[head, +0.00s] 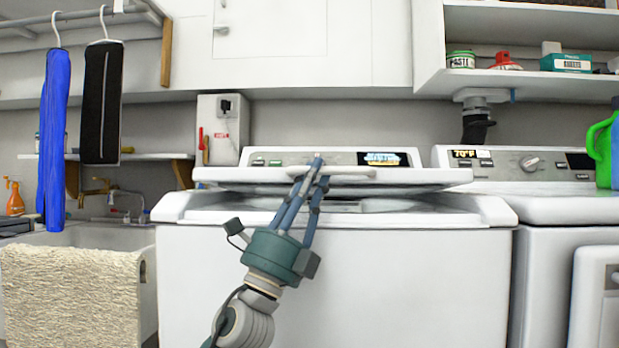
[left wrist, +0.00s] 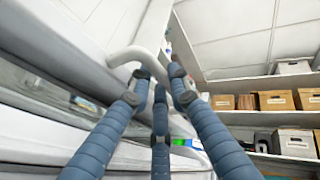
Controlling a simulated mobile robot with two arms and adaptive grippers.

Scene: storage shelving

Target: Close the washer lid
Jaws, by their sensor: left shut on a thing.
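The white washer (head: 335,285) stands in the middle of the head view. Its lid (head: 430,177) is partly raised, its front edge above the top, with a dark gap beneath. A white handle (head: 350,171) sticks out at the middle of the lid's front edge. My left gripper (head: 318,170) reaches up from below, its blue fingers shut on the lid handle. In the left wrist view the fingers (left wrist: 160,85) are close to the curved white handle (left wrist: 128,55); the exact contact is hard to see. My right gripper is in neither view.
A second white appliance (head: 560,208) stands at right with a green jug (head: 600,150) on it. A sink with a beige towel (head: 75,295) is at left. Hangers with blue (head: 56,135) and black cloth hang above. Wall cabinets (head: 290,42) are overhead.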

